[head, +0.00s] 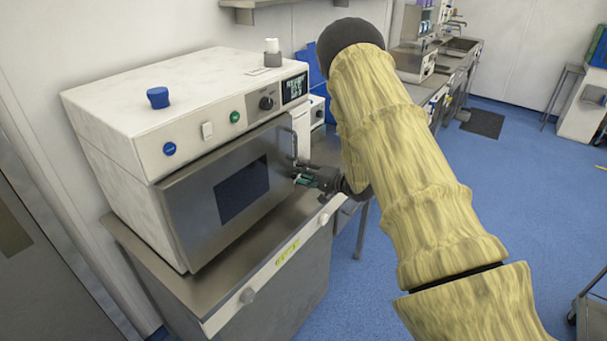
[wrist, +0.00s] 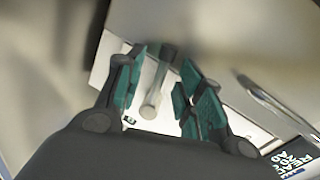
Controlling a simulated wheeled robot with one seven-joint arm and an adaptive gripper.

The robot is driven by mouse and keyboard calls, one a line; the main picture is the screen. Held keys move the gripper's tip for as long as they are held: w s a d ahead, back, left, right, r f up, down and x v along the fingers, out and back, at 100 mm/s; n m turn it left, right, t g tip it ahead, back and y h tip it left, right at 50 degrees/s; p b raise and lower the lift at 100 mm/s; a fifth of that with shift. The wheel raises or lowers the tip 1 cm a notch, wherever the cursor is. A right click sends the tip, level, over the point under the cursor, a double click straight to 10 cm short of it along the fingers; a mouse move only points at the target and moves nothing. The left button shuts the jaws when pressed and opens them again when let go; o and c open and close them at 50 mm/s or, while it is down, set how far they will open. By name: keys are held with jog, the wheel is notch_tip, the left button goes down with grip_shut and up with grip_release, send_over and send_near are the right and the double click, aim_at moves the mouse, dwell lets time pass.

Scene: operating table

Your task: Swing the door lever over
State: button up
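The door lever (wrist: 155,88) shows in the wrist view as a short grey bar with a thicker end, against a white panel. It lies between the two teal-padded fingers of my gripper (wrist: 163,63), with a visible gap on either side. My gripper is open. In the head view my gripper (head: 298,180) is at the right edge of the machine's steel door (head: 190,205), which has a dark window and looks closed. The lever is small and mostly hidden by my gripper in the head view.
The white machine (head: 140,95) stands on a steel-topped cabinet (head: 170,275) by the wall. Its front panel has buttons, a black knob (head: 266,103) and a display (head: 294,88).

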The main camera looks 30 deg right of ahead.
grip_shut()
jog(key=shift+r+m, duration=0.2)
jog(key=shift+m, duration=0.1)
dwell(0.4)
grip_release()
jog(key=v, duration=1.2)
jog(key=shift+d+f, duration=0.1)
